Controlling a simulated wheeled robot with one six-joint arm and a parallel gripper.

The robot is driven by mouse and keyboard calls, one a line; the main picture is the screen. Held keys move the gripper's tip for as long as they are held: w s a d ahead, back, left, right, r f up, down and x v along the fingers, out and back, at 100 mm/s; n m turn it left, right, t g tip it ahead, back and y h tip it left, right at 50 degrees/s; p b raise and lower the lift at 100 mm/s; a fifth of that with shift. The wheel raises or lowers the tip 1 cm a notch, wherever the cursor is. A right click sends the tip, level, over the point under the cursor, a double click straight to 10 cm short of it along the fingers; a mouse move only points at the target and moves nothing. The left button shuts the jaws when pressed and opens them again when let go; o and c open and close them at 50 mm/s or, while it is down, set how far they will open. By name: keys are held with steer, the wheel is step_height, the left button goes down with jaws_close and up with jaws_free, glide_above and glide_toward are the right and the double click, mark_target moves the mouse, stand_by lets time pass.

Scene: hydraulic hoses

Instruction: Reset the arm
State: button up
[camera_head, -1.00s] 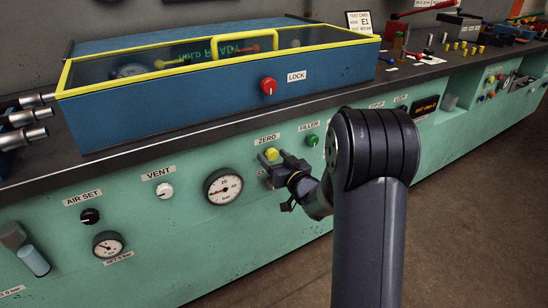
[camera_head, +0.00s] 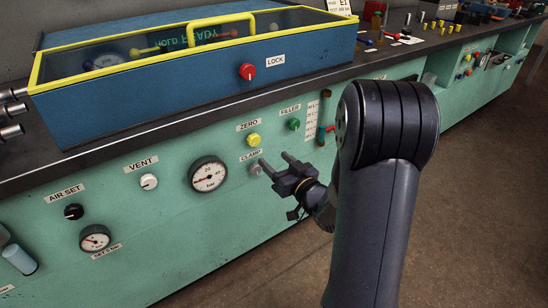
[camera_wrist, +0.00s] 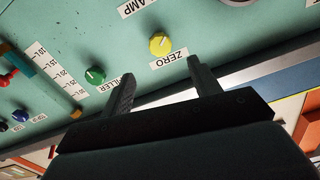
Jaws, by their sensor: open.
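My gripper (camera_head: 275,166) is open and empty in front of the green panel, below the yellow ZERO knob (camera_head: 253,140) and beside the CLAMP label (camera_head: 250,155). A small grey knob (camera_head: 256,169) shows just left of the fingertips. In the wrist view my gripper (camera_wrist: 163,85) has its two fingers apart with nothing between them. The yellow ZERO knob (camera_wrist: 160,44) lies beyond them, and the green FILLER knob (camera_wrist: 95,75) is left of it. My arm covers part of the panel to the right.
The blue test box (camera_head: 160,90) with a yellow-framed lid and red LOCK knob (camera_head: 247,72) sits on the dark bench top (camera_head: 100,155) above. A gauge (camera_head: 208,174) and white VENT knob (camera_head: 148,181) are to the left. The floor (camera_head: 480,220) at right is clear.

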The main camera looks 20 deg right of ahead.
mark_target(256, 142)
steer(key=b+x, duration=0.1)
steer(key=x, duration=0.9)
steer(key=shift+w+a+f, duration=0.1)
steer(key=shift+w+a, duration=0.05)
steer(key=shift+w, duration=0.3)
